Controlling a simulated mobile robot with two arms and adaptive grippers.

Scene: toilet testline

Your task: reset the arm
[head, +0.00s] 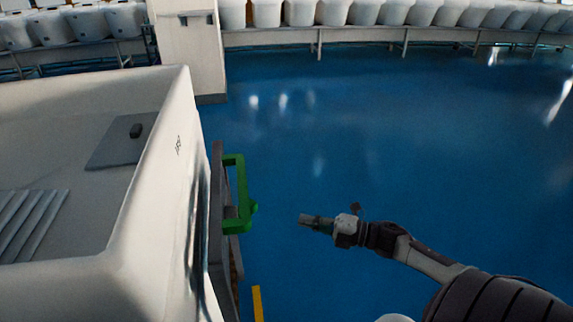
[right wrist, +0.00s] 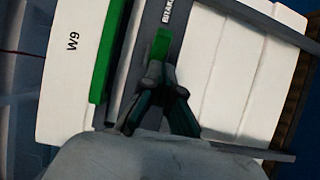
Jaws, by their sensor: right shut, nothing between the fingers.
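My right arm comes in from the lower right in the head view. Its gripper (head: 312,220) points left and is shut and empty, over the blue floor and a short way right of a green bracket (head: 240,195). In the right wrist view the shut fingers (right wrist: 160,82) show from behind, with a small green part (right wrist: 160,45) just past their tips. I cannot tell whether they touch it. My left gripper is not in view.
Rows of white toilets (head: 335,12) stand on racks at the back. A pale pillar (head: 188,45) stands behind. The blue floor (head: 380,120) is clear at centre and right.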

